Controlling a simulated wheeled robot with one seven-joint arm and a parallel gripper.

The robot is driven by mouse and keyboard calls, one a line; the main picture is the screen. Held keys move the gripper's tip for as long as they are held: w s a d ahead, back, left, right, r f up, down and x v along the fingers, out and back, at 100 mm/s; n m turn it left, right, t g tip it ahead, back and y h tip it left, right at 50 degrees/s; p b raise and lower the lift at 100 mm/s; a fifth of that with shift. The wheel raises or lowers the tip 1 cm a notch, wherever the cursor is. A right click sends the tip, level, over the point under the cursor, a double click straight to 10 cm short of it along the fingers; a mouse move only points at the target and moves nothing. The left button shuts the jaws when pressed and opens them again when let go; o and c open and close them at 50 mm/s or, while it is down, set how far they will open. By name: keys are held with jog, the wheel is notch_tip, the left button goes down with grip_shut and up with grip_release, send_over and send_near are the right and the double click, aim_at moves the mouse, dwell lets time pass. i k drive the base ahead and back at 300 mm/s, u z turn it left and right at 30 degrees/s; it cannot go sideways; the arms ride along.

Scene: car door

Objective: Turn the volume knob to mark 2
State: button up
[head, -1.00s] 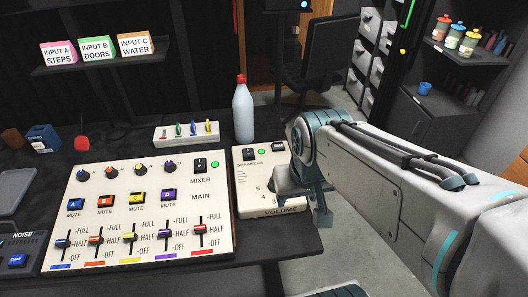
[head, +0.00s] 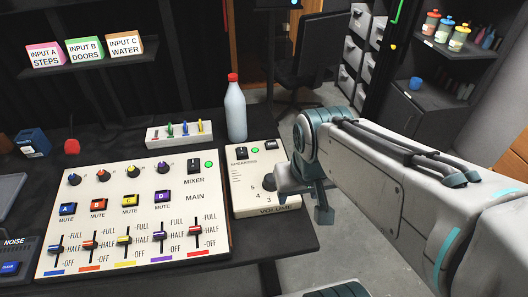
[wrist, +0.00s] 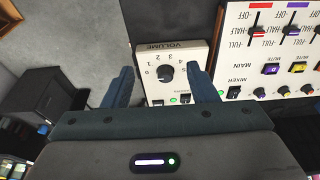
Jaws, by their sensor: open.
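The volume knob (wrist: 165,73) is a dark round knob on a cream speaker panel (wrist: 182,54), with marks 0 to 5 printed around it. Which mark it points to is too small to tell. My gripper (wrist: 160,69) is open in the wrist view, one finger at each side of the knob in the picture. I see no contact with the knob, and its height above the panel is unclear.
The mixer panel (head: 110,215) with sliders and coloured buttons lies left of the speaker panel. A white bottle (head: 236,112) stands behind it, beside a small box with coloured levers (head: 179,135). The table's right edge is close to the speaker panel.

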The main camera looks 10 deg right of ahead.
aim_at(268, 183)
jog(key=u, duration=1.5)
jog(key=k, duration=0.8)
jog(key=z, duration=1.45)
jog(key=i, duration=0.5)
